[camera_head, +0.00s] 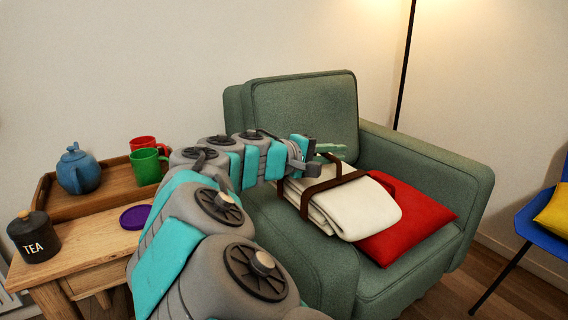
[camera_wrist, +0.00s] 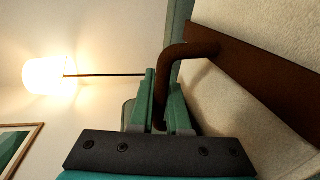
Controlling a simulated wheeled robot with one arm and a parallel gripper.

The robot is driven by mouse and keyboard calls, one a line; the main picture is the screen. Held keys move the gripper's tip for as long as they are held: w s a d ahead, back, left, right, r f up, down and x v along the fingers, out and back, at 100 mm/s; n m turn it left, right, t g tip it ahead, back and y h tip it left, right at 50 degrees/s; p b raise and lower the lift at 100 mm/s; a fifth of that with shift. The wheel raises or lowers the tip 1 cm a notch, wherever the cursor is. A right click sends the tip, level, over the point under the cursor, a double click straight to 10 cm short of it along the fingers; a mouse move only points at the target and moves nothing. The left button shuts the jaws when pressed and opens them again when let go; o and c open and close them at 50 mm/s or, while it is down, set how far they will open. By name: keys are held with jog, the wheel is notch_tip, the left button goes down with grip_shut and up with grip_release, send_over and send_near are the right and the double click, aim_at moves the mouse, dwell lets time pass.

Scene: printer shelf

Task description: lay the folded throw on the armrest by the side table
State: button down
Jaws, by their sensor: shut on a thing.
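The folded throw (camera_head: 362,210) is cream with a brown strap and a raised brown handle (camera_wrist: 190,50). In the head view it is over the armchair seat, overlapping a red cushion (camera_head: 415,222); I cannot tell whether it rests there or hangs just above. My gripper (camera_head: 335,151) is shut on the handle; in the wrist view the green fingers (camera_wrist: 160,95) stand on either side of it. The armrest by the side table (camera_head: 305,245) is the left one of the green armchair, partly hidden behind my arm. The wooden side table (camera_head: 85,270) stands left of it.
On the side table are a wooden tray (camera_head: 62,206) with a blue teapot (camera_head: 78,172), a red mug (camera_head: 141,143) and a green mug (camera_head: 147,168), a black tea canister (camera_head: 34,238) and a purple disc (camera_head: 135,217). A lamp (camera_wrist: 45,75) stands behind the armchair.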

jog(key=w+a, duration=0.1)
jog(key=a, duration=0.2)
jog(key=w+a, duration=0.2)
jog(key=a, duration=0.1)
jog(key=w+a+f, duration=0.1)
jog(key=a, duration=0.2)
jog(key=shift+w+a, duration=0.15)
jog(key=shift+w, duration=0.05)
jog(key=shift+a+f, duration=0.1)
jog(key=shift+a, duration=0.05)
jog(key=shift+f, duration=1.55)
jog(key=shift+f+b, duration=0.5)
jog(key=c, duration=0.9)
grip_release()
jog(key=shift+r+p, duration=0.35)
jog(key=shift+r, duration=0.2)
jog(key=v, duration=1.1)
jog(key=shift+s+a+p, duration=0.3)
